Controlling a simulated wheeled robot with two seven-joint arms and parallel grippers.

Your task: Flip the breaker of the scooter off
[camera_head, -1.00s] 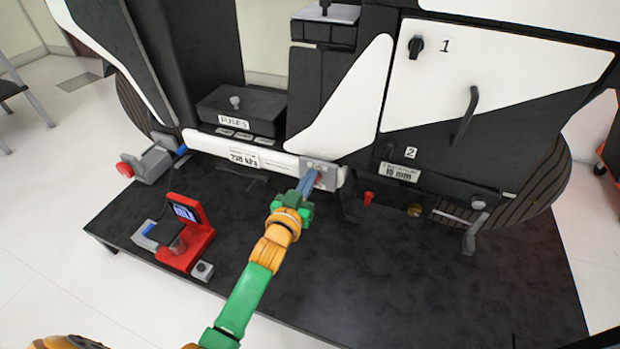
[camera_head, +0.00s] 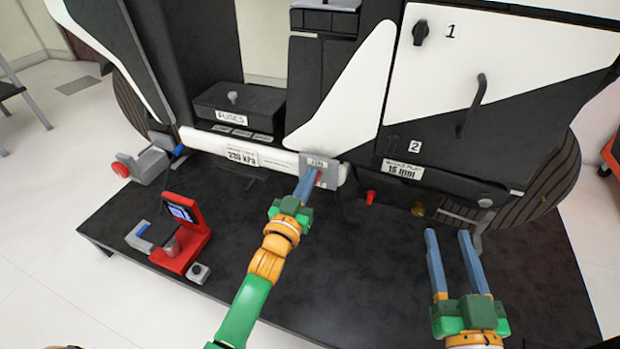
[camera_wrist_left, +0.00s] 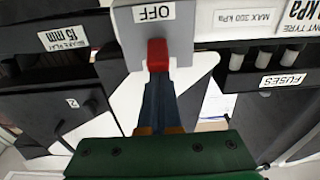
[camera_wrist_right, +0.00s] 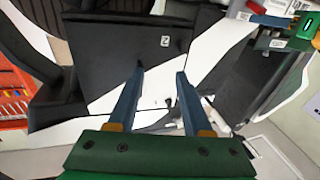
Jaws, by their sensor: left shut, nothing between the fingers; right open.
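The scooter's breaker is a grey box (camera_head: 326,164) on the white lower rail, under the white body panel. In the left wrist view its grey plate (camera_wrist_left: 183,35) carries an OFF label (camera_wrist_left: 154,12) and a red lever (camera_wrist_left: 157,55). My left gripper (camera_head: 307,182) is shut and empty, its blue fingertips at the red lever, seemingly touching it. The fingertips partly hide the lever in the head view. My right gripper (camera_head: 447,232) is open and empty, above the platform at the right, apart from the scooter.
A red stand with a small screen (camera_head: 183,213) is on the black platform (camera_head: 340,270) at the left. A fuse box (camera_head: 240,105) sits left of the breaker. A red valve (camera_head: 371,197) and a black handle (camera_head: 474,104) are on the right side.

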